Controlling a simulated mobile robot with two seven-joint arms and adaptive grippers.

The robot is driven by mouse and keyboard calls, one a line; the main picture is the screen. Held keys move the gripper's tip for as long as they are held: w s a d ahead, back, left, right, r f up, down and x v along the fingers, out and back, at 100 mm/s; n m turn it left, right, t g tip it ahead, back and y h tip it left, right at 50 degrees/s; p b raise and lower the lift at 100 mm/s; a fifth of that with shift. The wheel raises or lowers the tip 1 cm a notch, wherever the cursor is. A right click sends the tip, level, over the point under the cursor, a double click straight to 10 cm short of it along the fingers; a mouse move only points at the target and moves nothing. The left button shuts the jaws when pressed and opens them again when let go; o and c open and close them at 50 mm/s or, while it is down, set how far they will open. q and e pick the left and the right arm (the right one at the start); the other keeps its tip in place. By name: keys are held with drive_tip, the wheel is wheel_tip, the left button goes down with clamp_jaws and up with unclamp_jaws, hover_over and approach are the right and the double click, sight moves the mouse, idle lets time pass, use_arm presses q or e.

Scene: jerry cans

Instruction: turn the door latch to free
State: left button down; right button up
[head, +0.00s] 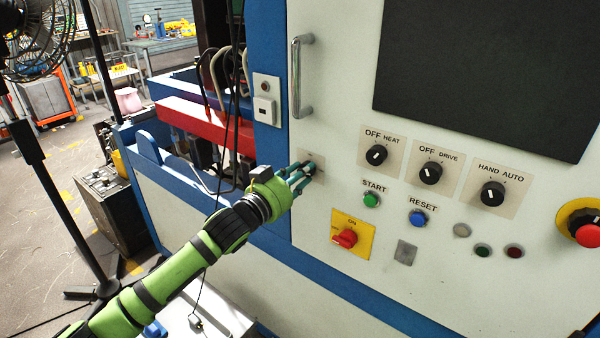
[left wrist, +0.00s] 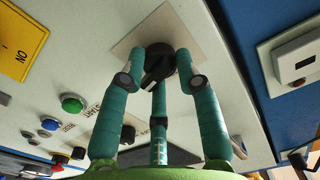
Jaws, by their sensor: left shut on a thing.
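The door latch (left wrist: 157,68) is a black round knob on a beige plate. In the left wrist view it sits between my gripper's teal fingers. In the head view its plate (head: 312,157) shows below the door's metal handle, and the knob is mostly hidden by the fingers. My left gripper (head: 304,171) reaches in from the left and is shut on the latch knob; its fingers also show around the knob in the left wrist view (left wrist: 165,75). The knob's exact angle is hard to read. My right gripper is not in view.
The white cabinet door carries a vertical metal handle (head: 297,75). To the right are the HEAT knob (head: 376,155), DRIVE knob (head: 430,173), green START button (head: 371,200) and red switch (head: 344,239). A switch box (head: 265,100) is on the blue frame at left.

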use_arm(q)
drive_tip(key=c, duration=2)
unclamp_jaws()
drive_tip(key=shift+m+p, duration=0.3)
drive_tip(key=shift+m, duration=2)
drive_tip(key=shift+a+f, duration=0.1)
drive_tip(key=o, duration=1.1)
drive_tip(key=v, duration=1.2)
